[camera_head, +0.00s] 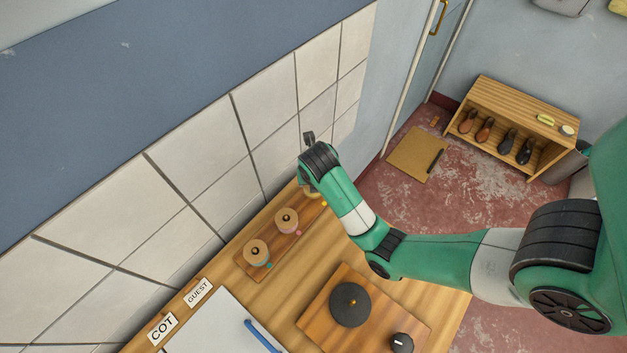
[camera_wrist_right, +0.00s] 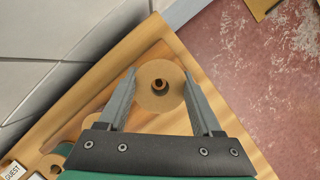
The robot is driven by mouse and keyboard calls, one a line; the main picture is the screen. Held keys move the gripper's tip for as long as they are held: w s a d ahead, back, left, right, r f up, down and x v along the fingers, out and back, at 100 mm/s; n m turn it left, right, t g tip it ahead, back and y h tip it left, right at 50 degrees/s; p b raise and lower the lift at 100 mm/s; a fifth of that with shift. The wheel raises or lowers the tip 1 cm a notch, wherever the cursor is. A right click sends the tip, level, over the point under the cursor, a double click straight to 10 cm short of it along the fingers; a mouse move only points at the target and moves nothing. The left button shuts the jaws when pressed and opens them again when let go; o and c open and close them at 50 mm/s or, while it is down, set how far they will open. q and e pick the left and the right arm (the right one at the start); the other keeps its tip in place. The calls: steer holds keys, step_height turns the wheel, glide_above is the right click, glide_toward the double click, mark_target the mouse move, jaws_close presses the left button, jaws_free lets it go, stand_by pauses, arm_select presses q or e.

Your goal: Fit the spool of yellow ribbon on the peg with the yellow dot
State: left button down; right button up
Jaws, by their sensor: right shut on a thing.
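My right gripper (camera_wrist_right: 161,76) is shut on a round spool (camera_wrist_right: 152,101), one finger on each side of it. In the head view only a yellowish edge of this spool (camera_head: 314,193) shows under my wrist. It is over the right end of the wooden peg board (camera_head: 246,270), by the yellow dot (camera_head: 324,203). In the wrist view a brown round peg end (camera_wrist_right: 160,84) shows in the spool's centre hole, slightly off-centre. I cannot tell whether the spool is around the peg or above it. My left gripper is not in view.
Two other spools stand on the board, one by a pink dot (camera_head: 299,233) and one by a teal dot (camera_head: 269,265). The tiled wall (camera_head: 268,160) runs close behind. A board with a dark disc (camera_head: 350,304) and a knob (camera_head: 401,343) lies in front.

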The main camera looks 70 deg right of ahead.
steer(key=shift+f, duration=0.1)
steer(key=shift+f+b, duration=0.95)
steer(key=shift+b, duration=0.15)
steer(key=o, duration=1.6)
steer(key=shift+c, duration=0.2)
step_height(320, 180, up, 9)
steer(key=p, duration=0.9)
steer(key=shift+r, duration=0.2)
steer(key=shift+f, duration=0.1)
